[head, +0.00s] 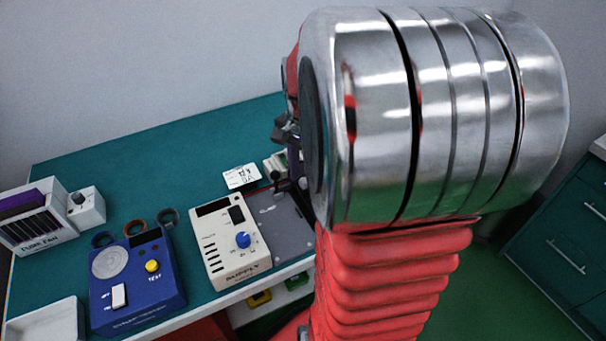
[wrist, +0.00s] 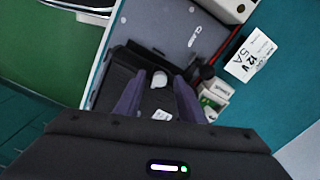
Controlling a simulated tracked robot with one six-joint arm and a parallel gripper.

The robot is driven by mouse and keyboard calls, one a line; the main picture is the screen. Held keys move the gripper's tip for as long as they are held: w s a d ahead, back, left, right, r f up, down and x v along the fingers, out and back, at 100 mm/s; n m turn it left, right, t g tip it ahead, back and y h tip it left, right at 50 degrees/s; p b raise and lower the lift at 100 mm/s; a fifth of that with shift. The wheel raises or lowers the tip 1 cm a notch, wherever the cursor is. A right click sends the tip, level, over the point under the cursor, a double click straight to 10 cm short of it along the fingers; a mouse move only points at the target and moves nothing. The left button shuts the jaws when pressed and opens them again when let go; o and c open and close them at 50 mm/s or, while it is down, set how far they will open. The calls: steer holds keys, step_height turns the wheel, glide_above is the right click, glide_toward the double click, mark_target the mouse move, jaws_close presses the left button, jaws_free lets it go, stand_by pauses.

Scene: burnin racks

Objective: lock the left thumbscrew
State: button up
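A small pale rounded piece (wrist: 159,79), perhaps the thumbscrew, shows between my fingertips in the wrist view, on a black part (wrist: 120,70) beside a grey plate (wrist: 187,32). My gripper (wrist: 158,82) has its two dark purple fingers apart, one on each side of the pale piece, with gaps visible. I cannot tell how high the fingertips are above it. In the head view the grey plate (head: 284,232) shows at the bench's right end; my arm hides the pale piece and most of my gripper. The screw's lock state cannot be told.
A black knob (wrist: 207,72) and small white-green blocks (wrist: 215,94) stand close right of my fingers. A 12 V 5A card (head: 242,176) lies behind. The cream supply box (head: 232,255), blue tester (head: 137,285) and fume fan unit (head: 35,222) stand left. The bench's back is clear.

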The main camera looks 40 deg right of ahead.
step_height(320, 180, up, 14)
steer(key=shift+f, duration=0.2)
stand_by(0.4)
steer(key=shift+s, duration=0.1)
stand_by(0.4)
